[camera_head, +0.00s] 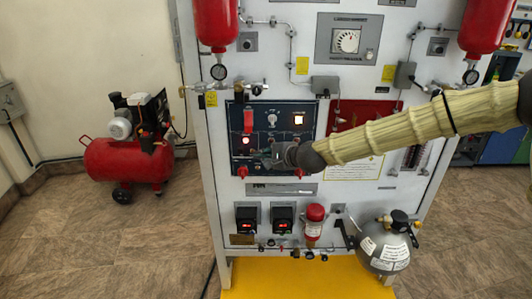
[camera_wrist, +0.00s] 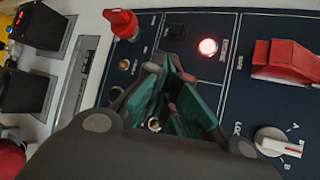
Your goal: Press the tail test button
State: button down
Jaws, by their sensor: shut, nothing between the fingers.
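The dark blue control panel (camera_head: 283,137) is on the front of the white trainer cabinet. My gripper (camera_head: 262,158) is in front of its lower left part, shut and empty, and hides some of the panel. In the wrist view the teal fingers of my gripper (camera_wrist: 186,98) are close to the panel face; I cannot tell if they touch it. A small metal control (camera_wrist: 154,125) shows beside the fingers, partly hidden. A small brass-coloured button (camera_wrist: 124,65) shows to their left. The labels are too small to read, so I cannot tell which one is the tail test button.
A lit red lamp (camera_wrist: 208,47), a red switch guard (camera_wrist: 287,60), a white selector knob (camera_wrist: 279,142) and a red knob (camera_wrist: 122,23) surround the fingers. Two black displays with red digits (camera_head: 246,223) (camera_head: 283,221) sit below. A red compressor (camera_head: 125,160) stands left.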

jog(key=shift+w, duration=0.15)
dwell(0.5)
jog(key=shift+s, duration=0.8)
jog(key=s, duration=0.5)
dwell(0.7)
